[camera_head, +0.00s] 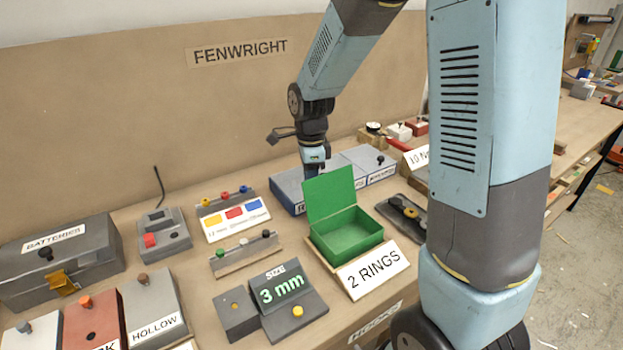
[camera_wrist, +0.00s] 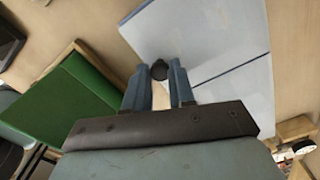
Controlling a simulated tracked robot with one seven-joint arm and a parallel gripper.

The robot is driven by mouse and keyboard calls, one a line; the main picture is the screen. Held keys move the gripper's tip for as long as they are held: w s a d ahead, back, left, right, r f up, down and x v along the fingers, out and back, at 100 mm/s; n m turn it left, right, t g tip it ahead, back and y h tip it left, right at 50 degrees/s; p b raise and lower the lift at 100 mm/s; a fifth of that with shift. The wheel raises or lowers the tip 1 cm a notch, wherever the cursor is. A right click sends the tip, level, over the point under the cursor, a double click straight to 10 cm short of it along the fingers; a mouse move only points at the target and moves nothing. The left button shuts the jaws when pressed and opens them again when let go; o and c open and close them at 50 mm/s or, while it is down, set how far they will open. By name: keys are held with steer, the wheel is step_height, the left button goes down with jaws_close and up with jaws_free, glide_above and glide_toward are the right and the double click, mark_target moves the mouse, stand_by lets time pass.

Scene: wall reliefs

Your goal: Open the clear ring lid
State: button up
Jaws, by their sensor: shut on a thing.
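A low grey-blue case (camera_head: 287,192) stands behind the green box, with labels on its front partly hidden. Its pale, flat lid (camera_wrist: 205,35) fills the upper middle of the wrist view and has a small black knob (camera_wrist: 159,69). My gripper (camera_head: 312,171) is over this left part of the case, and its tips are partly hidden in the head view. In the wrist view my gripper (camera_wrist: 159,78) is shut on the black knob. The lid looks down or nearly so; I cannot tell whether it is raised at all.
An open green box (camera_head: 345,235) with its lid upright stands just in front of my gripper, behind a "2 RINGS" card (camera_head: 374,272). A second lid with a black knob (camera_head: 380,160) adjoins on the right. A dark tray (camera_head: 404,214) lies right.

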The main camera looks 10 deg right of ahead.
jaws_close()
steer(key=shift+w+r, duration=0.1)
steer(key=shift+w, duration=0.05)
